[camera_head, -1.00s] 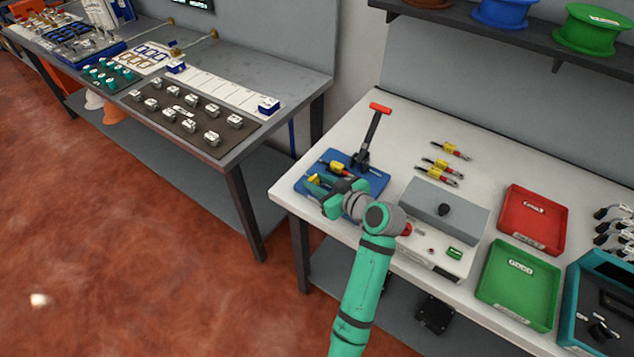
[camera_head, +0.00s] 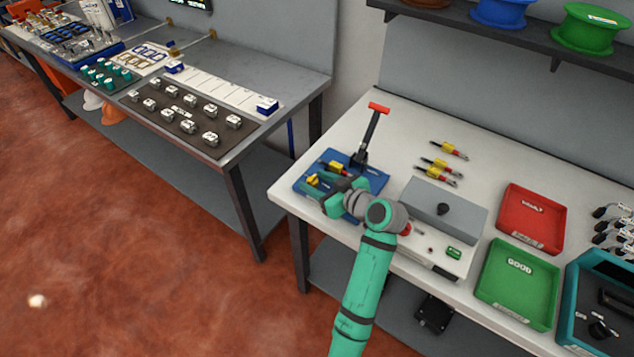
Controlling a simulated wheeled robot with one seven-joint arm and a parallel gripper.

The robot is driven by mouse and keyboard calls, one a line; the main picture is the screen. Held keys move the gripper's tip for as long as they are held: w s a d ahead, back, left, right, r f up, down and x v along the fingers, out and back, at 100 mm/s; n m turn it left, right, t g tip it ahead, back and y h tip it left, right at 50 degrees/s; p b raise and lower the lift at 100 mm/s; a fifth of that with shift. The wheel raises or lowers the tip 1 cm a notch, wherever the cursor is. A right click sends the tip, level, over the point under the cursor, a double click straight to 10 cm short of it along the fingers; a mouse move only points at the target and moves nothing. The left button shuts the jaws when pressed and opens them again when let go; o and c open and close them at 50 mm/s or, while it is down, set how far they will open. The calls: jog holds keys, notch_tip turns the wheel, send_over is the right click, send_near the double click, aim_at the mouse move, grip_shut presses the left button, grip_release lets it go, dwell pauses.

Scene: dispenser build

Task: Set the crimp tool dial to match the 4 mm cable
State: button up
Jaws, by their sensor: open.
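The crimp tool stands on a blue base (camera_head: 374,180) at the left end of the white bench, with a tall upright lever (camera_head: 371,130) topped by a red handle. A cable piece with a yellow sleeve (camera_head: 336,168) lies on the base, left of the lever. A small yellow part (camera_head: 313,180) shows at the base's left side; I cannot tell whether it is the dial, and no dial setting is readable. My gripper (camera_head: 317,187) is open and low over the front left of the base, close to the yellow part. My arm hides part of the base; contact is unclear.
Several yellow-sleeved cable pieces (camera_head: 441,162) lie behind a grey box-like device (camera_head: 443,209). A red tray (camera_head: 532,217) and a green tray (camera_head: 517,284) stand to the right. A grey table (camera_head: 226,130) with parts is at left, across a gap.

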notch_tip(320, 180, up, 3)
jog(key=shift+f, duration=0.1)
jog(key=s+r, duration=1)
jog(key=s, duration=0.4)
jog(key=shift+a, duration=0.15)
jog(key=shift+r, duration=0.1)
jog(key=shift+w, duration=0.1)
jog(key=s+f+m+t+h, duration=0.1)
jog(key=s+f+m+h, duration=0.3)
jog(key=f, duration=0.6)
jog(key=s+f+m+t+h, duration=0.2)
jog(key=s+f+m, duration=0.35)
jog(key=f, duration=0.55)
jog(key=s+a+r+n+t+h, duration=0.1)
jog(key=s+r+h, duration=0.1)
jog(key=s, duration=2.1)
jog(key=shift+s+a+n+t+h, duration=0.15)
jog(key=shift+s+n+t+h, duration=0.15)
jog(key=shift+s+n+t, duration=0.1)
